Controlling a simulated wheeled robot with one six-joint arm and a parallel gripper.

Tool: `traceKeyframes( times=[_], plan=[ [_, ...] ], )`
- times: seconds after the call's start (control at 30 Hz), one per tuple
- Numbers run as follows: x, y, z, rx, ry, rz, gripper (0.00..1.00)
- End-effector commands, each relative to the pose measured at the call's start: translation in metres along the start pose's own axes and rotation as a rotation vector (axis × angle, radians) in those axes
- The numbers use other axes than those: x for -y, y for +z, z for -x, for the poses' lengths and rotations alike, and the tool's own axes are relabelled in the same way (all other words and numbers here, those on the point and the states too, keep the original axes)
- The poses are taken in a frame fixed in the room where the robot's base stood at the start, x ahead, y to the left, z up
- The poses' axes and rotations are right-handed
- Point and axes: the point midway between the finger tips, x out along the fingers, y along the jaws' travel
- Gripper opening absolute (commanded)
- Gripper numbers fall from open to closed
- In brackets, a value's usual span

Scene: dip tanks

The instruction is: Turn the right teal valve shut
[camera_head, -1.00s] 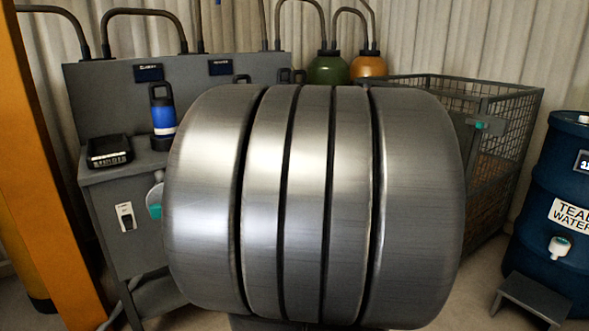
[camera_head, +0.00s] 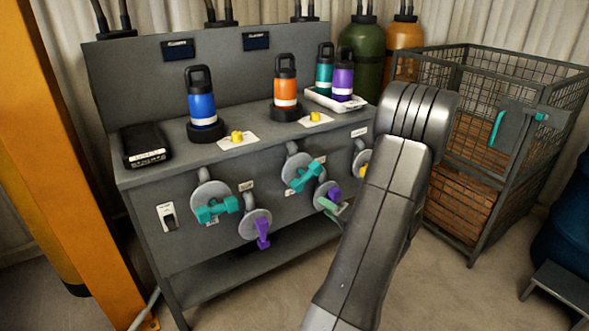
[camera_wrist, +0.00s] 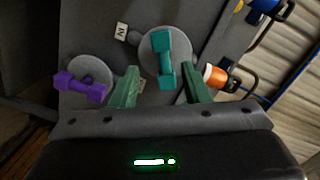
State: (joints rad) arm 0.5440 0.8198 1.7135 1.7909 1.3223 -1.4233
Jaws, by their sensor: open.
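The right teal valve (camera_head: 303,174) has a bar handle on a round grey disc on the front of the grey bench; the bar slants in the head view. In the wrist view the teal valve (camera_wrist: 162,58) lies just ahead of my gripper (camera_wrist: 160,88), roughly centred between its green fingers. The fingers are open and appear empty; I cannot tell whether they touch the handle. A purple valve (camera_wrist: 80,87) is left of the fingers there. In the head view my arm hides most of the gripper. Another teal valve (camera_head: 216,207) is farther left.
Purple valves (camera_head: 262,232) sit close to both teal ones. Blue (camera_head: 201,103) and orange (camera_head: 285,92) bottles stand on the bench top, with a black box (camera_head: 146,145) at left. A wire cage (camera_head: 480,150) stands at right and an orange post (camera_head: 60,150) at left.

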Motion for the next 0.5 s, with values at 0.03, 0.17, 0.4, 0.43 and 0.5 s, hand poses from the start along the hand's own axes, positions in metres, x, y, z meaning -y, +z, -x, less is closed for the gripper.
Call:
traceKeyframes(
  times=[0.03, 0.17, 0.4, 0.43, 0.5],
  plan=[
    [-0.001, -0.014, 0.001, -0.042, -0.015, 0.024, 0.42],
    [-0.004, -0.031, 0.0, -0.102, -0.035, 0.066, 0.42],
    [-0.003, -0.033, -0.028, -0.105, -0.039, 0.073, 0.42],
    [-0.003, -0.034, -0.034, -0.106, -0.039, 0.073, 0.42],
    [-0.002, -0.035, -0.049, -0.104, -0.039, 0.073, 0.42]
  ],
)
